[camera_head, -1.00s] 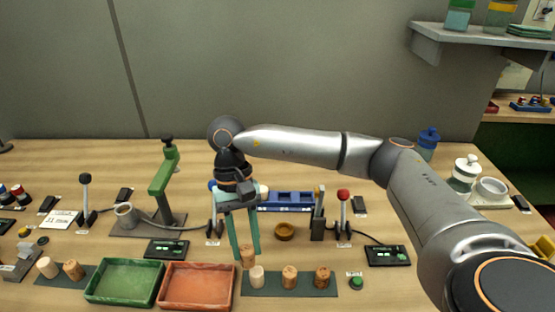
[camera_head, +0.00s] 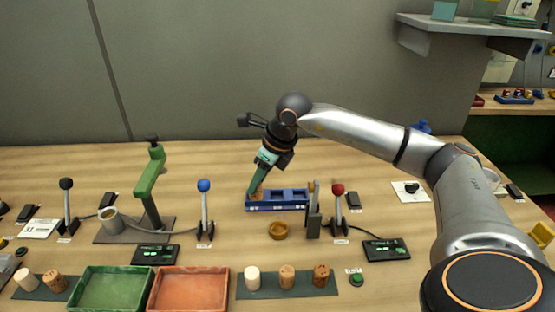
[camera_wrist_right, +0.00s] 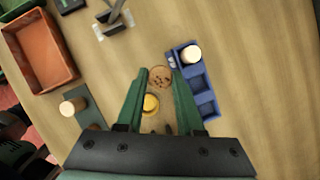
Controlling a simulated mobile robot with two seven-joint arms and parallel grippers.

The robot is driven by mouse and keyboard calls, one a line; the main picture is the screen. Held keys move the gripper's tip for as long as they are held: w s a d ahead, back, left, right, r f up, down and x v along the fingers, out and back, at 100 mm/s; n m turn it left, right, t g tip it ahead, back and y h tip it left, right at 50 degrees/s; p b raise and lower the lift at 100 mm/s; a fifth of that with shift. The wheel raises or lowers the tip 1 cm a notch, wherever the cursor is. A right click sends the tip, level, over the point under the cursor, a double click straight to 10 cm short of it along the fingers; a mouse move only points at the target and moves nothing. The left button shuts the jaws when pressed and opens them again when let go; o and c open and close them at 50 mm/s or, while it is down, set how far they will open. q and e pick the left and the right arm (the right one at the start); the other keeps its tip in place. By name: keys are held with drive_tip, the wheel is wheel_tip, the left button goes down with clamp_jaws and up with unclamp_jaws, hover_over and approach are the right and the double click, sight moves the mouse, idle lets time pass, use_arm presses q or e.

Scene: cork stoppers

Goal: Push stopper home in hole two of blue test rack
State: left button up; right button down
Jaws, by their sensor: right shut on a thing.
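The blue test rack (camera_head: 278,205) stands mid-table in the head view. In the right wrist view the rack (camera_wrist_right: 207,108) lies to the right, with a pale stopper (camera_wrist_right: 191,53) in its end compartment and two empty-looking compartments beyond. My right gripper (camera_head: 256,190) is at the rack's left end, tilted, its green fingers shut on a speckled brown cork stopper (camera_wrist_right: 160,77). The held cork appears beside the rack in the wrist view; its exact height and its gap to the rack cannot be told. The fingers partly hide the rack's left end in the head view. My left gripper is not in view.
Several stoppers stand on a dark mat (camera_head: 268,291) in front.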

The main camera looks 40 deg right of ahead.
drive_tip(key=w+d+r+m+h+b, duration=0.15)
drive_tip(key=d+m+h, duration=0.25)
drive_tip(key=d+m, duration=0.55)
drive_tip(key=shift+m, duration=0.55)
drive_tip(key=f+b, duration=0.1)
drive_tip(key=f, duration=0.1)
drive_tip(key=a+f+b, duration=0.1)
drive_tip(key=f+b, duration=0.2)
drive_tip(key=f, duration=0.1)
drive_tip(key=shift+w+a, duration=0.25)
drive_tip(key=shift+a, duration=0.1)
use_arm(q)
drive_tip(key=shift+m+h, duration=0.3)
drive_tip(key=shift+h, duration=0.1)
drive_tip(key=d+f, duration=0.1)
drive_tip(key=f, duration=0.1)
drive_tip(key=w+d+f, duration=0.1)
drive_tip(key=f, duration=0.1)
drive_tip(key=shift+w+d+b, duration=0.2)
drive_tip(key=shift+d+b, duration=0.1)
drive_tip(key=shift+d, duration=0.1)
use_arm(e)
drive_tip(key=shift+f, duration=0.1)
use_arm(q)
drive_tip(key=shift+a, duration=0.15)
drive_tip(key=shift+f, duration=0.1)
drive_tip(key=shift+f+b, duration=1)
drive_tip(key=shift+b, duration=0.1)
use_arm(e)
drive_tip(key=shift+f, duration=1.25)
